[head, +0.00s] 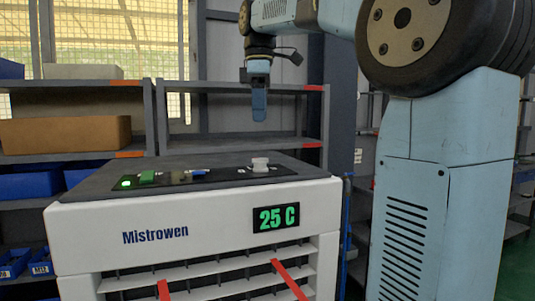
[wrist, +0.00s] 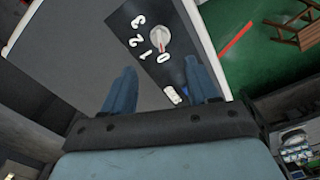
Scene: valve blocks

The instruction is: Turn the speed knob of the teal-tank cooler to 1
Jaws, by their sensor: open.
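The white cooler (head: 190,225) marked "Mistrowen" stands in front of me, its display (head: 276,218) reading "25 C". No teal tank shows in either view. The pale speed knob (head: 260,164) stands at the right of the dark control strip on its top. In the wrist view the knob (wrist: 159,36) has the digits 0 to 3 beside it, and its red mark points at 0. My gripper (head: 259,112) hangs above the cooler's top, pointing down. In the wrist view my gripper (wrist: 163,82) has its two fingers apart, with nothing between them; the knob is beyond the fingertips.
A lit green switch (head: 147,177) and a blue switch (head: 198,171) sit left of the knob on the strip. Grey shelves (head: 228,145) with boxes stand behind the cooler. A wooden stool (wrist: 300,25) stands on the green floor. The air around my gripper looks clear.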

